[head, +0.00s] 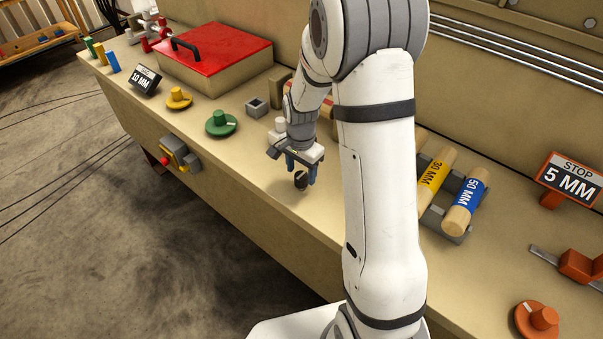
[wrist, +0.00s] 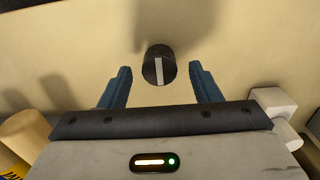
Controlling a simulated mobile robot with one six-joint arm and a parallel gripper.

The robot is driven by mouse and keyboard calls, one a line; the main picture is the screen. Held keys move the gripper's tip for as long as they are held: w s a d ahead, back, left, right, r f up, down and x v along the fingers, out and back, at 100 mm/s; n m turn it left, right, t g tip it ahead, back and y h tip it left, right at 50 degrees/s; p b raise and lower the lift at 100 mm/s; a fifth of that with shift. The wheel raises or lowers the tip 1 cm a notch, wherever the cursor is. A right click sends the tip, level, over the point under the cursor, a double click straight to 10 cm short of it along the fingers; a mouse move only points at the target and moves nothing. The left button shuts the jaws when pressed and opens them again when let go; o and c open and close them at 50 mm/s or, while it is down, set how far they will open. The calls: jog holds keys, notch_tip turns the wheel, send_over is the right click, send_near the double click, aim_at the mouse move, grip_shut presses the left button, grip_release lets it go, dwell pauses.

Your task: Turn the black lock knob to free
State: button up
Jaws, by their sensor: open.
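The black lock knob (wrist: 159,65) stands on the beige bench and shows a white line on its face in the wrist view. The line runs nearly up and down in that picture. In the head view the knob (head: 300,180) is small and partly hidden below my gripper. My gripper (wrist: 160,80) is open, with one blue finger on each side of the knob and a visible gap to both. In the head view my gripper (head: 302,172) points down over the knob. Any lettering beside the knob is not visible.
A green knob (head: 221,123) and a yellow knob (head: 179,97) sit to the left on the bench. A red-lidded box (head: 215,55) stands behind them. Yellow and blue marked rollers (head: 465,203) lie to the right. A red button box (head: 178,157) is on the bench front.

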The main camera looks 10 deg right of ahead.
jog(key=shift+f, duration=1.25)
jog(key=shift+c, duration=0.6)
jog(key=c, duration=0.9)
jog(key=shift+o, duration=0.2)
